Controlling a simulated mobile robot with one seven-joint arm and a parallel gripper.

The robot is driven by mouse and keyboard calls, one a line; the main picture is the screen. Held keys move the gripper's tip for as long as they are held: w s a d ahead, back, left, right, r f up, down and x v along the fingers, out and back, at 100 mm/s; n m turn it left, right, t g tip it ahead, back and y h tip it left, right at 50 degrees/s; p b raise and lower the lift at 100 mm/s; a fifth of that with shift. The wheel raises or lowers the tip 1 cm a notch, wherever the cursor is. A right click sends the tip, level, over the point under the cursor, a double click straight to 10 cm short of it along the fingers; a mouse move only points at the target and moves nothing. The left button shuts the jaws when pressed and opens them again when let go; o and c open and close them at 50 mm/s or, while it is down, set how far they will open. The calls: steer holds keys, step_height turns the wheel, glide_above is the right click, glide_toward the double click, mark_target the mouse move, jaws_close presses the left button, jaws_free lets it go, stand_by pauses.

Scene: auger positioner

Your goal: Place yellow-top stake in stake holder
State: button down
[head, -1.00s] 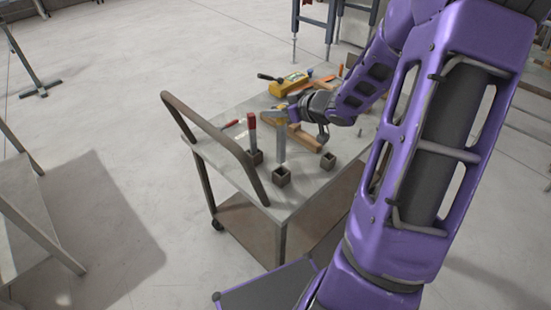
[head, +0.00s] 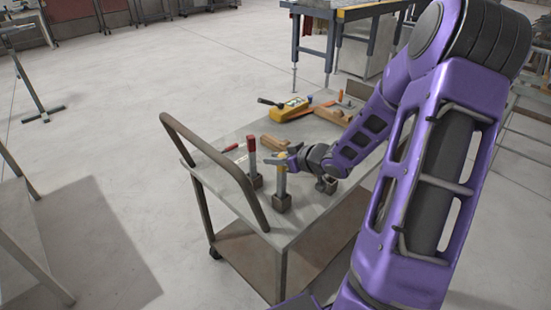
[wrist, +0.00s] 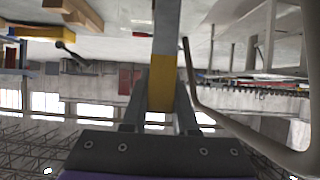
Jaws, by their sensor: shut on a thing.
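The yellow-top stake (head: 281,184) stands about upright on the cart, a grey bar with a yellow upper part. Its lower end meets the middle stake holder (head: 281,204), a small dark square block, and looks to be inside its opening; the exact depth is hidden. My gripper (head: 283,161) is shut on the yellow part near the top. In the wrist view, which is upside down, my gripper (wrist: 160,118) has a finger on each side of the yellow-top stake (wrist: 161,80). A red-top stake (head: 252,155) stands in the holder to the left (head: 256,182).
Another holder (head: 328,184) stands at right, partly hidden by my wrist. A red-handled tool (head: 229,148), wooden blocks (head: 273,142) and a yellow tool (head: 289,109) lie farther back on the cart top (head: 225,175). The cart's handle rail (head: 222,165) rises at left.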

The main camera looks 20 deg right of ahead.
steer(key=c, duration=0.7)
jaws_free()
steer(key=p+v, duration=0.4)
steer(key=v, duration=0.8)
steer(key=shift+s+r, duration=0.1)
